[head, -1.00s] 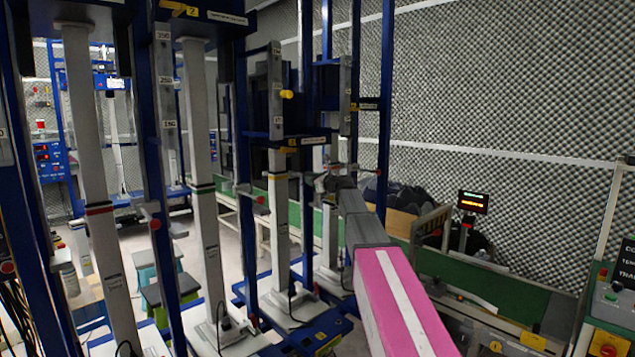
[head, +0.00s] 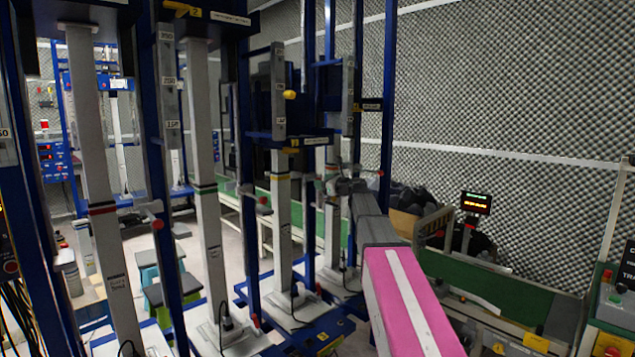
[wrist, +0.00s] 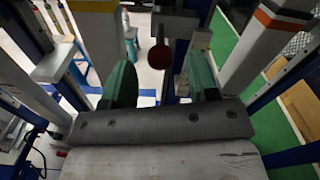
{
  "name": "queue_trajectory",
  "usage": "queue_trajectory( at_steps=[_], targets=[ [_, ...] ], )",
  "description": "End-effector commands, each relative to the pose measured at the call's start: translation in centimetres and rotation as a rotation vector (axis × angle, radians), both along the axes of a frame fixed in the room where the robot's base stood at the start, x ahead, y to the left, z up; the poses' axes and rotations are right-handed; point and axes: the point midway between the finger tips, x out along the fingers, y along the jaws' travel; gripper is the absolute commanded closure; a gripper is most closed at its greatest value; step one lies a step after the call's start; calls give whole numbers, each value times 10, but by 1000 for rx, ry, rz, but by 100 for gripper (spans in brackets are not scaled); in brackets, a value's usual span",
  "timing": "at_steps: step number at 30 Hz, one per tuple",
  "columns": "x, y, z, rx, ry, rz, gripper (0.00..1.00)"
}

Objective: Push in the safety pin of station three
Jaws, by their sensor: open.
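A rust-red round knob (wrist: 187,57), the head of a safety pin, sits on a grey bracket (wrist: 205,24) in the wrist view. My gripper (wrist: 163,78) is open, its two green fingers apart, with the knob between them in the picture; I see no contact. In the head view my gripper (head: 346,186) is beside the posts at centre, its fingers hard to make out. A post (head: 283,215) with a yellow band stands under a yellow tag reading 3 (head: 294,143). A red pin knob (head: 263,200) shows left of that post.
Blue uprights and grey posts crowd the left and centre. Another red knob (head: 157,224) juts out at left. In the wrist view a white post (wrist: 97,40) and a banded post (wrist: 262,40) flank the fingers. A green bench (head: 500,285) lies at right.

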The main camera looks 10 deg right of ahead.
Motion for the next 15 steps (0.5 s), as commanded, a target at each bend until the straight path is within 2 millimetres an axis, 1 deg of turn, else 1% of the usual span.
queue_trajectory(
  at_steps=[1,6,10,15],
  targets=[
    [-12,-7,0,0,-1,-3,46],
    [-35,-24,0,0,0,-1,46],
    [-43,-30,0,1,-1,0,46],
    [-44,-31,0,0,-1,1,46]
  ],
)
